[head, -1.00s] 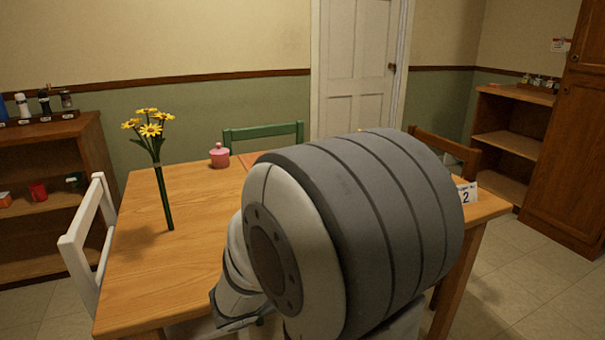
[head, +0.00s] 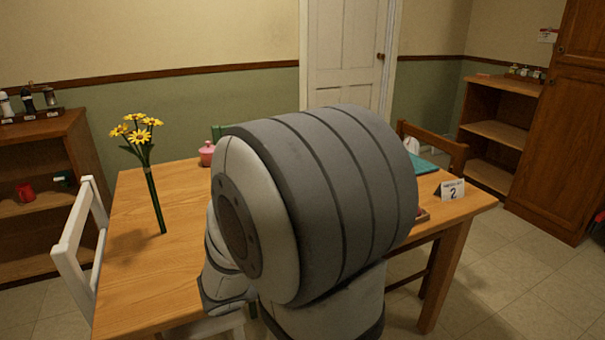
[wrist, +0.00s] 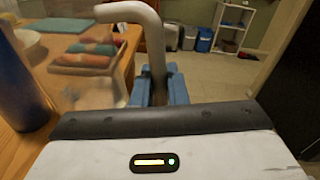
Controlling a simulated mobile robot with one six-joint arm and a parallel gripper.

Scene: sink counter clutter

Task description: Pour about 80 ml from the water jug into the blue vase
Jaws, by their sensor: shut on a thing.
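In the wrist view, my gripper (wrist: 160,88) has its blue fingers shut on the pale curved handle (wrist: 128,10) of the water jug. The jug's clear body (wrist: 95,82) shows faintly beyond the handle, over the table; its water level cannot be made out. A dark blue rounded object, apparently the blue vase (wrist: 18,92), stands at the left edge of the wrist view, partly cut off. It is left of the jug with a gap between them in the picture. In the head view my arm hides the gripper, the jug and the vase.
Yellow flowers (head: 139,134) stand upright on the wooden table (head: 130,262) at left. A pink lidded pot (head: 207,154) is at the back, a number 2 card (head: 452,190) at the right. A white chair (head: 80,235) stands at the left edge. The table's left part is mostly clear.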

